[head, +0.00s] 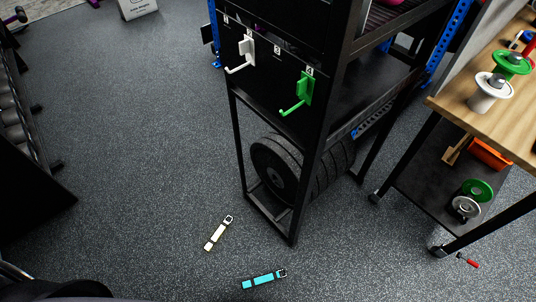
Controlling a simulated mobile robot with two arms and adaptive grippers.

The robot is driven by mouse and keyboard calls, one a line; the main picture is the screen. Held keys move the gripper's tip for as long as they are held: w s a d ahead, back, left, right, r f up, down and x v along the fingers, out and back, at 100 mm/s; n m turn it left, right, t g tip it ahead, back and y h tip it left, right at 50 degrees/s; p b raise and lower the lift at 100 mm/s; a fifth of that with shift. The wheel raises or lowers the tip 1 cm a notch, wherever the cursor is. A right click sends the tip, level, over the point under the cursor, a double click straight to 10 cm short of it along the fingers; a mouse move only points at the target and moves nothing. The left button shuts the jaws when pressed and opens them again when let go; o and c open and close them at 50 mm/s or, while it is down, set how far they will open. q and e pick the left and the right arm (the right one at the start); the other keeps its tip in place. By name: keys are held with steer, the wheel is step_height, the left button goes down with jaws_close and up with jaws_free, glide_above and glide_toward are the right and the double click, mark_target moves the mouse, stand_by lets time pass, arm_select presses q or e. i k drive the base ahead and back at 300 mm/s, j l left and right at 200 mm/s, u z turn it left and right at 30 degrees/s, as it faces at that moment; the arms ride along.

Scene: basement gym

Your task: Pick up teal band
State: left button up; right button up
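The teal band (263,279) lies flat on the speckled grey floor near the bottom middle of the head view. It is a short strap with a dark buckle at its right end. A similar cream band (217,233) lies on the floor up and to the left of it, apart from it, also with a dark buckle. Neither of my grippers is in view.
A wooden-topped workbench (470,100) is at right. A red-handled tool (467,260) lies below it. Dumbbell racks line the left. The left-middle floor is clear.

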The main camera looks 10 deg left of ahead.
mark_target(253, 283)
steer(key=k+l+u, duration=0.2)
steer(key=k, duration=0.2)
steer(key=k+l+u, duration=0.25)
steer(key=k, duration=0.2)
steer(key=k+l+u, duration=0.2)
steer(key=k, duration=0.2)
